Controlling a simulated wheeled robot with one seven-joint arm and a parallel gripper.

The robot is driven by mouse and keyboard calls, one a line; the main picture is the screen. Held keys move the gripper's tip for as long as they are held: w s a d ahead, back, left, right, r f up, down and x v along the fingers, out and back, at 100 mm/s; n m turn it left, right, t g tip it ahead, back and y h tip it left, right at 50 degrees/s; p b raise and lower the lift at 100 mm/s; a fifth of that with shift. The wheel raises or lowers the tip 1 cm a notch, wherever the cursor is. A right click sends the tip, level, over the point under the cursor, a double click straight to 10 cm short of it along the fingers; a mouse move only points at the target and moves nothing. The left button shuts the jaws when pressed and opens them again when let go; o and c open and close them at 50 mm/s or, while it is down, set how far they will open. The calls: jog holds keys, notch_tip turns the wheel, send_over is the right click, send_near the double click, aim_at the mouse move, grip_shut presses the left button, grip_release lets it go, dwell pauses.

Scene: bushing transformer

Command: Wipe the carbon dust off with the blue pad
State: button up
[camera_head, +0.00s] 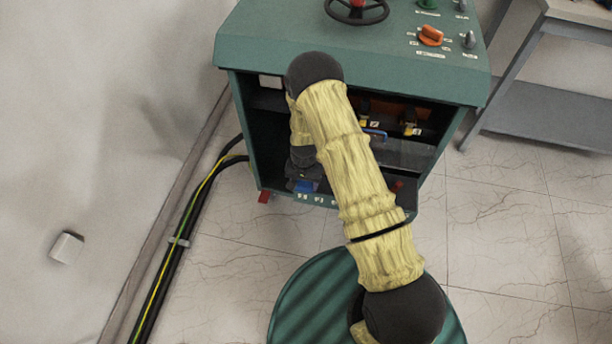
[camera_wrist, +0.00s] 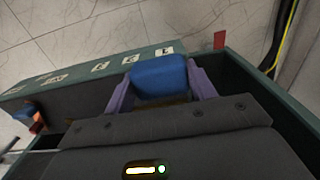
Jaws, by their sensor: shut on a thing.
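The blue pad (camera_wrist: 159,76) is between the two purple fingers of my gripper (camera_wrist: 160,86) in the wrist view, and the gripper is shut on it. In the head view the pad shows as a small blue patch (camera_head: 305,186) at the lower left front of the green cabinet (camera_head: 262,52). I cannot tell whether the pad touches a surface. No carbon dust can be made out in either view.
The cabinet's top carries a black handwheel (camera_head: 357,12) and an orange knob (camera_head: 431,35). Inside are several yellow-and-black fittings (camera_head: 410,124). Black and yellow-green cables (camera_head: 190,205) run along the left wall. A grey shelf (camera_head: 560,105) stands at right. A green ribbed round surface (camera_head: 312,305) is in front.

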jog(key=s+a+p, duration=0.2)
jog(key=s, duration=0.5)
jog(key=shift+a, duration=0.15)
dwell(0.3)
jog(key=shift+s, duration=0.1)
jog(key=shift+n, duration=0.8)
jog(key=w+d+r, duration=0.1)
jog(key=r, duration=0.2)
jog(key=w+d+r, duration=0.2)
jog(key=r, duration=0.1)
jog(key=w+d+r, duration=0.1)
jog(key=w+r, duration=0.1)
jog(key=r, duration=0.1)
jog(key=shift+d+r, duration=0.3)
jog(key=shift+d, duration=0.1)
jog(key=d+r+n+p, duration=0.1)
jog(key=d+r+p, duration=0.3)
jog(key=r+p, duration=0.5)
jog(key=d+r+n+p, duration=0.1)
jog(key=d+r+p, duration=0.2)
jog(key=r+p, duration=0.5)
jog(key=shift+s+d+r+p, duration=0.15)
jog(key=shift+d+r+p, duration=0.25)
jog(key=shift+r, duration=0.45)
jog(key=shift+f, duration=0.15)
